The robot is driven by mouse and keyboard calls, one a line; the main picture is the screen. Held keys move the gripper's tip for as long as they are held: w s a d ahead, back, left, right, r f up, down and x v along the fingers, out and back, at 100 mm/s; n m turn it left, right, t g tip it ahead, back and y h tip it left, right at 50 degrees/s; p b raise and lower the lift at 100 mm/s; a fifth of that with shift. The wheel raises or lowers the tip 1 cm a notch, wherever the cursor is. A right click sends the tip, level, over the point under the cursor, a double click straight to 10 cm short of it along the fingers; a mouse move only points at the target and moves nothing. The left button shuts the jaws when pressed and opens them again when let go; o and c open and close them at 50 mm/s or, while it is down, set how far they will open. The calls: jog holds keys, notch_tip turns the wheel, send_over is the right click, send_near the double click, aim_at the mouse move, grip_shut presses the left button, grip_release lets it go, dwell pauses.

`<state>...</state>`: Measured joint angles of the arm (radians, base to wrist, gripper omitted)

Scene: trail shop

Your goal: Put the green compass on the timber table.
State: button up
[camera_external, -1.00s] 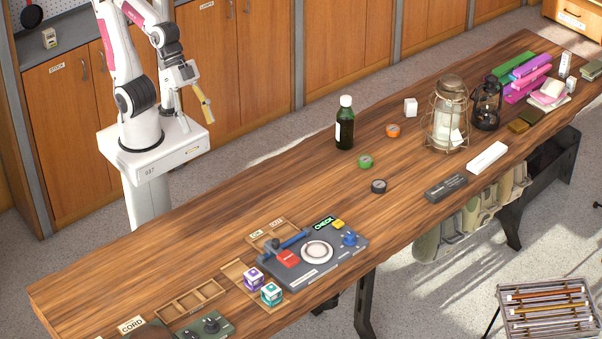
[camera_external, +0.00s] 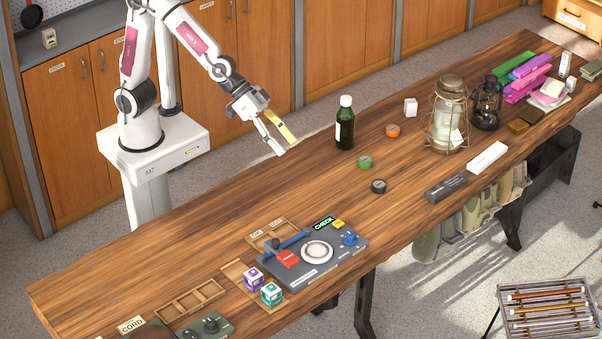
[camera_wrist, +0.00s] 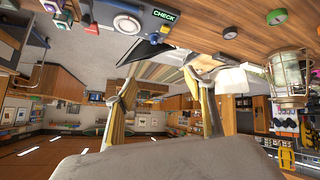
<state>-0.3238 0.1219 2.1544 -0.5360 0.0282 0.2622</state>
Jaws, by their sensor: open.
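The green compass (camera_external: 365,161) is a small round disc lying flat on the timber table (camera_external: 200,240), right of the middle in the external view. A small green disc that looks like it shows at the top right of the wrist view (camera_wrist: 277,16). My gripper (camera_external: 285,146) is open and empty, with its fingers apart above the table's back edge. It is to the left of the compass and clear of it. Nothing hides the compass in the external view.
A dark green bottle (camera_external: 345,124) stands just behind the compass. An orange disc (camera_external: 393,130) and a black disc (camera_external: 378,186) lie close by. A caged lantern (camera_external: 446,115) stands to the right. A grey check device (camera_external: 310,257) lies front left. The table between is bare.

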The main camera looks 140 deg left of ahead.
jog(key=w+a+f+n+y, duration=0.2)
jog(key=a+f, duration=0.3)
jog(key=a, duration=0.4)
jog(key=n+g+y, duration=0.5)
send_near(365, 158)
jog(key=shift+w+a+f, duration=0.25)
jog(key=shift+w, duration=0.05)
jog(key=shift+x, duration=1.3)
jog(key=shift+x, duration=2.6)
